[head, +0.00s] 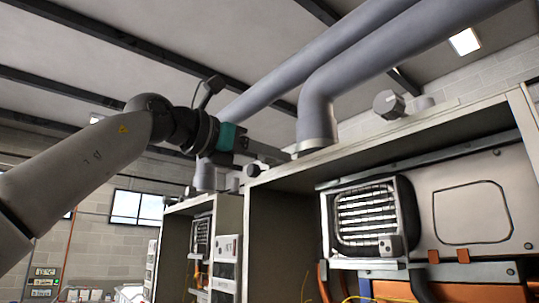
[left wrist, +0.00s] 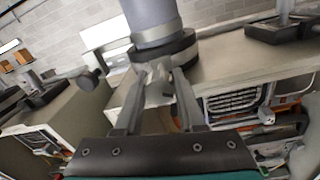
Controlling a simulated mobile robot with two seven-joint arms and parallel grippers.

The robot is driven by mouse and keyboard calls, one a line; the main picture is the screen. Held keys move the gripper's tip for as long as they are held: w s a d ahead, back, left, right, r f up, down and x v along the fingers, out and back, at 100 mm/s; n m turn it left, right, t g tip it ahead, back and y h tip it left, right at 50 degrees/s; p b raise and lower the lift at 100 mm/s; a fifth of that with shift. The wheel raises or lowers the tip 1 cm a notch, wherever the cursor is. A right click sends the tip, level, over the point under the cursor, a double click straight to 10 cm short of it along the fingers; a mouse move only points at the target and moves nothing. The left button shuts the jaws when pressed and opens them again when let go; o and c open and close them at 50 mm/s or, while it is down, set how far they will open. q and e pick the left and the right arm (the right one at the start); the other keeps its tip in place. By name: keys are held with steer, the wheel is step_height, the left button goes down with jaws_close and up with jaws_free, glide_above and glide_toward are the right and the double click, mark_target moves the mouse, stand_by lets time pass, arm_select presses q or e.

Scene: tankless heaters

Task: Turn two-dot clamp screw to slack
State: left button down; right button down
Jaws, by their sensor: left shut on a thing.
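My left gripper (head: 284,158) reaches the foot of the grey flue pipe (head: 316,112) above the near heater cabinet. In the left wrist view its two fingers (left wrist: 160,76) are shut on a small grey clamp screw (left wrist: 158,92), in front of the dark clamp collar (left wrist: 182,48) around the pipe's foot. The fingers hide the screw in the head view. I cannot make out any dots, so I cannot tell from marks that this is the two-dot screw. My right gripper is not in view.
A grey knob (head: 388,104) stands on the cabinet top to the right of the pipe. Another round knob (head: 253,170) is at the cabinet's left corner. The open heater (head: 470,212) is below, and a second cabinet (head: 228,225) stands to the left.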

arm_select(q)
steer(key=n, duration=0.5)
stand_by(0.3)
steer(key=c, duration=0.8)
jaws_free()
steer(key=shift+a, duration=0.1)
steer(key=shift+s+a, duration=0.15)
steer(key=shift+a, duration=0.05)
steer(key=b+v, duration=0.2)
steer(key=v, duration=0.5)
steer(key=b+v, duration=0.2)
steer(key=v, duration=0.5)
steer(key=shift+s+a+r+b, duration=0.25)
steer(key=shift+a+b, duration=0.05)
